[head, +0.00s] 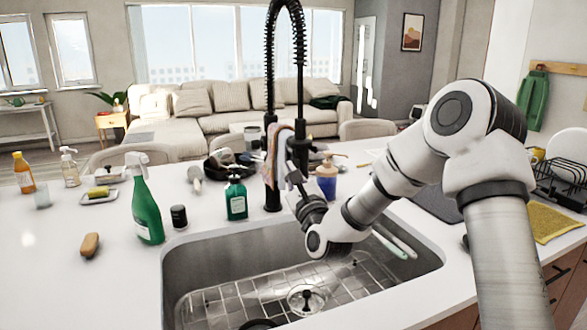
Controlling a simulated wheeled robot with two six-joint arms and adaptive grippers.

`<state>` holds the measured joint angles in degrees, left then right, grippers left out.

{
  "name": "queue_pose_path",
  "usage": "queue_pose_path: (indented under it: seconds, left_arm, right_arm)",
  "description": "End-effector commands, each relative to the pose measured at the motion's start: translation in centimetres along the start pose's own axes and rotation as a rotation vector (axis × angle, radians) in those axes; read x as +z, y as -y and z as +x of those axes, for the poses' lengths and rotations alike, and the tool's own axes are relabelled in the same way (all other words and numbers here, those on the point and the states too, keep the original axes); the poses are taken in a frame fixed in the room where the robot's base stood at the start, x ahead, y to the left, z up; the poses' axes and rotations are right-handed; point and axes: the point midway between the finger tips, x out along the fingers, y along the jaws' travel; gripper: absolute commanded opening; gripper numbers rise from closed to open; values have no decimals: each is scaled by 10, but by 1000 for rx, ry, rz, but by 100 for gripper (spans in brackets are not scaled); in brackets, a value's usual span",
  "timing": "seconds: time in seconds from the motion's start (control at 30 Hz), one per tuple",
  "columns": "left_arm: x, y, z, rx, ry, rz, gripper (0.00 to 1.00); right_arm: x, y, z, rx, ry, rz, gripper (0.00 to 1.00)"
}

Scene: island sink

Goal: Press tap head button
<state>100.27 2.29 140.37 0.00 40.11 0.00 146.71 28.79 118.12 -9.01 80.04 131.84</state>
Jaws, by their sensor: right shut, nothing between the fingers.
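The black tap (270,85) stands behind the sink, with a tall spring hose that arches over to the right. Its head (300,145) hangs down at the right side of the arch. My right gripper (292,172) is shut and empty, just below and against or very close to the tap head in the picture. I cannot tell whether it touches. The button on the head is too small to make out. My left gripper is not in view.
The steel sink (200,262) has a wire rack inside. A green spray bottle (146,205), a green soap bottle (236,198) and a blue pump bottle (327,180) stand around it. A cloth (277,150) hangs by the tap.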

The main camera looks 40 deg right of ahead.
Motion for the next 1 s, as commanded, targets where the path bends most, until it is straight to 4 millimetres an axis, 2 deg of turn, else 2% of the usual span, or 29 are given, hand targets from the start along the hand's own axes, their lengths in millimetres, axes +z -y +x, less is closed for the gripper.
queue_pose_path:
  seconds: [0.17,0.6,1.0]
  left_arm:
    - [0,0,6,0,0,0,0]
    - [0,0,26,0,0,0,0]
    - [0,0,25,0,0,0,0]
  right_arm:
    - [3,-6,-6,2,1,0,0]
    - [29,-30,-41,1,1,-1,0]
    - [30,-30,-42,0,0,0,0]
